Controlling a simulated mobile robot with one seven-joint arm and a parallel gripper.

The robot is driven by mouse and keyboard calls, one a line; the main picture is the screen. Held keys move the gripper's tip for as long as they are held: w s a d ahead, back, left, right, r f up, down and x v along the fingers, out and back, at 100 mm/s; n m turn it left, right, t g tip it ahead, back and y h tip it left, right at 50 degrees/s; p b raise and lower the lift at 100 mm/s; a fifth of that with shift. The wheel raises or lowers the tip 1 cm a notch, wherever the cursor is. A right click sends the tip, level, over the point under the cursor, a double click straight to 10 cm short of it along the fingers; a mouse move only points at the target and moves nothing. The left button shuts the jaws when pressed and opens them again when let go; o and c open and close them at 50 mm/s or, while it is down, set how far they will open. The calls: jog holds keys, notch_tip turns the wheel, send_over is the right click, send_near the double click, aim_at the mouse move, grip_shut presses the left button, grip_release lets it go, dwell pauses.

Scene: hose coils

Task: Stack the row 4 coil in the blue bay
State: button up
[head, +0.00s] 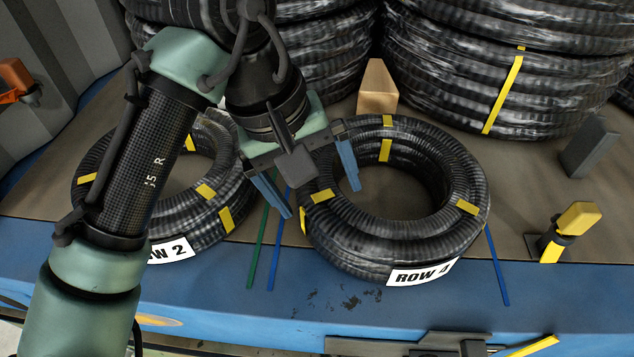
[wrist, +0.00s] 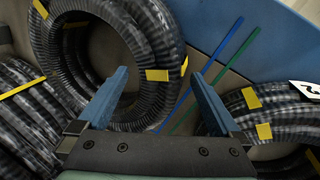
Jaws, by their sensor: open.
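The row 4 coil (head: 440,165) is a black ribbed hose ring with yellow tape bands and a ROW 4 label. It lies flat on the bench, right of centre in the head view, and fills the upper left of the wrist view (wrist: 152,38). Thin blue strips (head: 497,265) lie on the bench on either side of it; no other blue bay marking is clear. My gripper (head: 319,199) is open and empty at the coil's left wall, its two blue fingers spread across that wall. It also shows in the wrist view (wrist: 160,74). Finger height and contact cannot be told.
The row 2 coil (head: 225,195) lies to the left, partly behind my arm, with a green strip (head: 258,245) between. Big hose stacks (head: 450,70) stand behind. A wooden block (head: 377,88), a grey block (head: 590,147) and a yellow-topped post (head: 577,219) stand nearby.

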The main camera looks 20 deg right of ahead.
jog(key=p+v, duration=0.6)
jog(key=shift+r+p, duration=0.25)
jog(key=shift+p, duration=0.1)
dwell(0.8)
jog(key=shift+a, duration=0.1)
jog(key=b+v, duration=0.3)
jog(key=v, duration=1)
jog(key=shift+f, duration=0.1)
